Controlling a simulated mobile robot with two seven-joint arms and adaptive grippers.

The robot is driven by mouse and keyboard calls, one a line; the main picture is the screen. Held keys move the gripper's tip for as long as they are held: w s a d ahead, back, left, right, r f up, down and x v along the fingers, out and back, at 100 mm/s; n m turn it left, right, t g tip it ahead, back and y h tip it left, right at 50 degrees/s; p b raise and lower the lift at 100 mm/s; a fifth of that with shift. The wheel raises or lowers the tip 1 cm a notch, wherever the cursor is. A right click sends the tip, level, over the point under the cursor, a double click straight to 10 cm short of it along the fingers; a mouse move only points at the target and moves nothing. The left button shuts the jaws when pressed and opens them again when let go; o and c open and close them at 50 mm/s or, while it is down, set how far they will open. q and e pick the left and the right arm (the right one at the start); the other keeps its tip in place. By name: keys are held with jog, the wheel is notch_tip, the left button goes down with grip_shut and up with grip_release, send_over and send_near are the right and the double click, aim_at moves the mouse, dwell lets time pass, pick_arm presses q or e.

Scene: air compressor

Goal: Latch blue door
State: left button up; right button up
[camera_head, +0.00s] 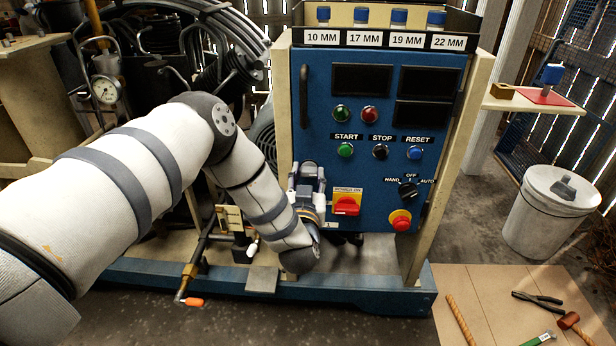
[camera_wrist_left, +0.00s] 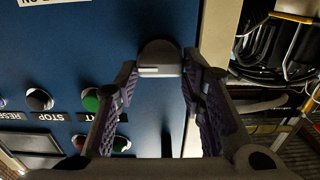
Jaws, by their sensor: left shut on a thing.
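The blue door (camera_head: 325,135) is the front of the control cabinet and carries buttons, dark displays and a black vertical handle (camera_head: 303,97). It looks closed or nearly so; I cannot tell whether it is flush. My left gripper (camera_head: 307,178) is at the door's lower left edge. In the left wrist view, its two purple-padded fingers (camera_wrist_left: 160,85) stand either side of a rounded grey latch knob (camera_wrist_left: 160,57) on the blue door (camera_wrist_left: 85,45) and are shut on it. In the head view, the gripper mostly hides the latch. My right gripper is not in view.
A red rotary switch (camera_head: 346,207) on a yellow plate sits just right of my left gripper. Labelled sockets (camera_head: 363,17) stand on top of the cabinet. Hoses and a gauge (camera_head: 105,90) are behind my left arm. A pipe with an orange handle (camera_head: 193,301) is below it.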

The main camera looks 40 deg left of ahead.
pick_arm(q)
jog(key=n, duration=0.4)
jog(key=shift+p, duration=0.3)
jog(key=n, duration=0.4)
jog(key=shift+s+a+f+n, duration=0.1)
jog(key=shift+a+n, duration=0.05)
jog(key=shift+n, duration=0.15)
jog(key=n, duration=0.4)
jog(key=shift+f, duration=0.15)
jog(key=shift+n, duration=2.5)
jog(key=o, duration=1.1)
jog(key=shift+o, duration=0.2)
